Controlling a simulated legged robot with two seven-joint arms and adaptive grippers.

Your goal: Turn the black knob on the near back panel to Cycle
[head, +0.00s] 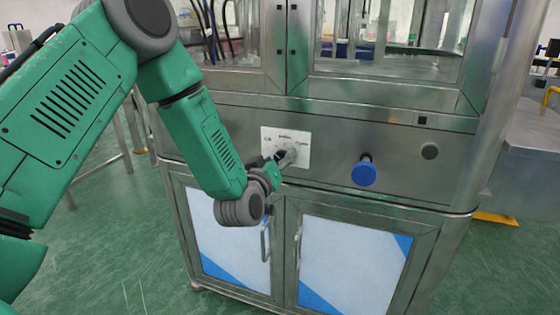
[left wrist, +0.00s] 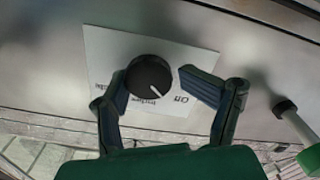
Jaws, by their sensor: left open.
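The black knob (left wrist: 149,77) sits on a white label plate (left wrist: 185,63) on the steel panel. In the left wrist view its white line points down and slightly right, toward the middle and right printed words. In the head view the knob is mostly hidden by my gripper; the plate (head: 302,159) shows "Cycle" at its right. My left gripper (head: 287,158) is at the knob. In the left wrist view its open fingers (left wrist: 153,80) stand either side of the knob, the left one close to it, the right one with a gap. Contact cannot be told. My right gripper is not in view.
Cabinet doors (head: 352,262) with upright handles are below, glass windows above. In the left wrist view a green-tipped rod (left wrist: 295,122) shows at right.

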